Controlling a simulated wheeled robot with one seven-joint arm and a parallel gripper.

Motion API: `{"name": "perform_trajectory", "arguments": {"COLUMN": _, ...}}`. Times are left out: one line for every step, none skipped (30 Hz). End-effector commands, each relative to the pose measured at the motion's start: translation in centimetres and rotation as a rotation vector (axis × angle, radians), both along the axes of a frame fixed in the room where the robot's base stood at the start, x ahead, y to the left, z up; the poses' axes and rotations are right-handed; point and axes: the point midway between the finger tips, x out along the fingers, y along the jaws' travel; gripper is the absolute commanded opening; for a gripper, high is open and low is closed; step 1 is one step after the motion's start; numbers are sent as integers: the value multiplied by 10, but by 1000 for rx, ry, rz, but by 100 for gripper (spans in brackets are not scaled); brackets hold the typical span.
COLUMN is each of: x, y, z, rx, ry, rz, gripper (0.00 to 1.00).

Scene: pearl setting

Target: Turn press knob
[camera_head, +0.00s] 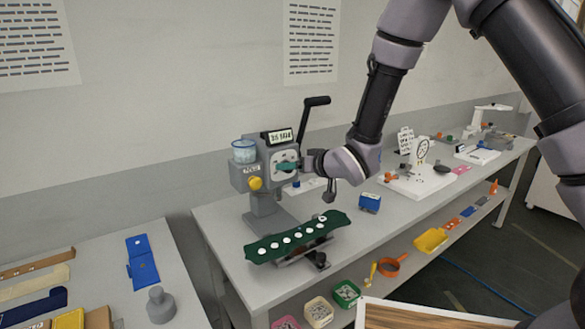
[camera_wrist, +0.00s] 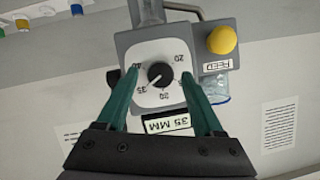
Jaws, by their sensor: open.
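The press (camera_head: 268,175) is a grey machine standing on the workbench near the wall. On its face is a white square dial (camera_wrist: 158,73) with numbers around a round black knob (camera_wrist: 160,74) that has a pale pointer line. In the head view the dial (camera_head: 285,160) is partly covered by my gripper. My gripper (camera_wrist: 160,88) is open, its two green fingers on either side of the knob, apart from it. In the head view my gripper (camera_head: 290,167) reaches the press from the right. A "35 MM" sign (camera_wrist: 167,124) is beside the dial.
A yellow button (camera_head: 255,183) and a clear cup (camera_head: 244,151) are on the press's left, a black crank lever (camera_head: 314,102) at its top. A green strip with white discs (camera_head: 297,240) lies before it. A blue box (camera_head: 369,202) stands to the right.

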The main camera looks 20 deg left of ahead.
Motion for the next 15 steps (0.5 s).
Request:
{"name": "perform_trajectory", "arguments": {"x": 1, "y": 1, "z": -1, "rx": 0, "ry": 0, "rz": 0, "gripper": 69}}
{"name": "perform_trajectory", "arguments": {"x": 1, "y": 2, "z": -1, "rx": 0, "ry": 0, "rz": 0, "gripper": 69}}
{"name": "perform_trajectory", "arguments": {"x": 1, "y": 2, "z": -1, "rx": 0, "ry": 0, "rz": 0, "gripper": 69}}
{"name": "perform_trajectory", "arguments": {"x": 1, "y": 2, "z": -1, "rx": 0, "ry": 0, "rz": 0, "gripper": 69}}
{"name": "perform_trajectory", "arguments": {"x": 1, "y": 2, "z": -1, "rx": 0, "ry": 0, "rz": 0, "gripper": 69}}
{"name": "perform_trajectory", "arguments": {"x": 1, "y": 2, "z": -1, "rx": 0, "ry": 0, "rz": 0, "gripper": 69}}
{"name": "perform_trajectory", "arguments": {"x": 1, "y": 2, "z": -1, "rx": 0, "ry": 0, "rz": 0, "gripper": 69}}
{"name": "perform_trajectory", "arguments": {"x": 1, "y": 2, "z": -1, "rx": 0, "ry": 0, "rz": 0, "gripper": 69}}
{"name": "perform_trajectory", "arguments": {"x": 1, "y": 2, "z": -1, "rx": 0, "ry": 0, "rz": 0, "gripper": 61}}
{"name": "perform_trajectory", "arguments": {"x": 1, "y": 2, "z": -1, "rx": 0, "ry": 0, "rz": 0, "gripper": 50}}
{"name": "perform_trajectory", "arguments": {"x": 1, "y": 2, "z": -1, "rx": 0, "ry": 0, "rz": 0, "gripper": 38}}
{"name": "perform_trajectory", "arguments": {"x": 1, "y": 2, "z": -1, "rx": 0, "ry": 0, "rz": 0, "gripper": 23}}
{"name": "perform_trajectory", "arguments": {"x": 1, "y": 2, "z": -1, "rx": 0, "ry": 0, "rz": 0, "gripper": 11}}
{"name": "perform_trajectory", "arguments": {"x": 1, "y": 1, "z": -1, "rx": 0, "ry": 0, "rz": 0, "gripper": 0}}
{"name": "perform_trajectory", "arguments": {"x": 1, "y": 1, "z": -1, "rx": 0, "ry": 0, "rz": 0, "gripper": 0}}
